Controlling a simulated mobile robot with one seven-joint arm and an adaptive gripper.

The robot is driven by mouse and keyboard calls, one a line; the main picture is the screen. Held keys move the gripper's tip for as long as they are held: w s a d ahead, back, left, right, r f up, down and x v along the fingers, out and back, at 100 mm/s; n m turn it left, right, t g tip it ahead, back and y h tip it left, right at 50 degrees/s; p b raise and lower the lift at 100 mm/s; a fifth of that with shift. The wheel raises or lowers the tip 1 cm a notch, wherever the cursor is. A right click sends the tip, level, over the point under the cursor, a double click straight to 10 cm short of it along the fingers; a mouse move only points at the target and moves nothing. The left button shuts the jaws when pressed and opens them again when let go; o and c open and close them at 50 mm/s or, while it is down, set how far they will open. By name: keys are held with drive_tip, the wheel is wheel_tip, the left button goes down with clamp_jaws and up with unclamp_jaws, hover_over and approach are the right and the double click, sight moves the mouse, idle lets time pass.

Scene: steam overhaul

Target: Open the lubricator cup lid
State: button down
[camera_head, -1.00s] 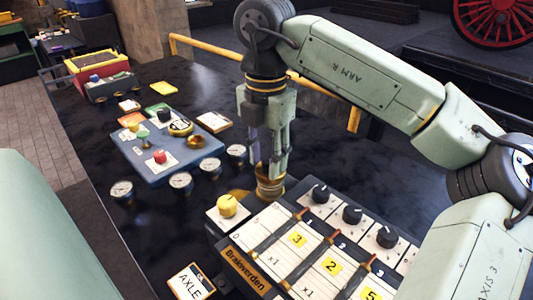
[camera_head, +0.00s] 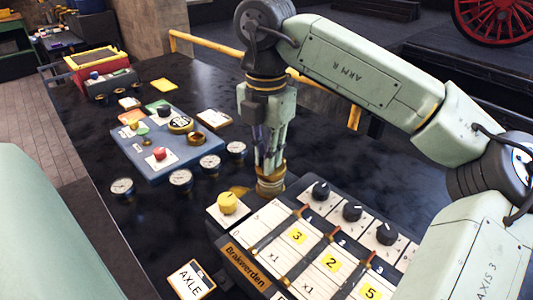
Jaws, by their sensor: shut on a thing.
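The lubricator cup (camera_head: 270,185) is a brass-coloured round cup standing on the dark table, just behind the white panel. My gripper (camera_head: 268,168) points straight down over it, with its fingertips at the top of the cup. The fingers are close together and shut on the cup's lid, which they largely hide. I cannot tell whether the lid has turned or lifted.
A panel with sliders and black knobs (camera_head: 352,213) stands in front, with a yellow knob (camera_head: 228,202) at its left corner. A blue board (camera_head: 160,145) and several gauges (camera_head: 181,179) lie left. An AXLE card (camera_head: 191,281) lies in front. A red-yellow box (camera_head: 98,70) stands at the back left.

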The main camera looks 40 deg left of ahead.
drive_tip(key=shift+w+r, duration=0.1)
drive_tip(key=shift+w, duration=0.05)
drive_tip(key=g, duration=0.2)
drive_tip(key=w+r+g, duration=0.1)
drive_tip(key=shift+w+r+g, duration=0.1)
drive_tip(key=shift+w+g, duration=0.1)
drive_tip(key=shift+g, duration=0.2)
drive_tip(key=g, duration=0.1)
drive_tip(key=w+g, duration=0.1)
drive_tip(key=shift+w+d+r+g+y, duration=0.1)
drive_tip(key=shift+w+r+g+y, duration=0.05)
drive_tip(key=shift+r+g+y, duration=0.2)
drive_tip(key=g, duration=0.1)
drive_tip(key=w+g, duration=0.1)
drive_tip(key=g, duration=0.1)
drive_tip(key=shift+w, duration=0.3)
drive_tip(key=shift+w+d+g, duration=0.1)
drive_tip(key=shift+w+g, duration=0.2)
drive_tip(key=shift+g, duration=0.4)
drive_tip(key=shift+w+d+g, duration=0.1)
drive_tip(key=shift+w+g, duration=0.2)
drive_tip(key=shift+g, duration=0.35)
drive_tip(key=c, duration=1.6)
unclamp_jaws()
drive_tip(key=shift+o, duration=0.2)
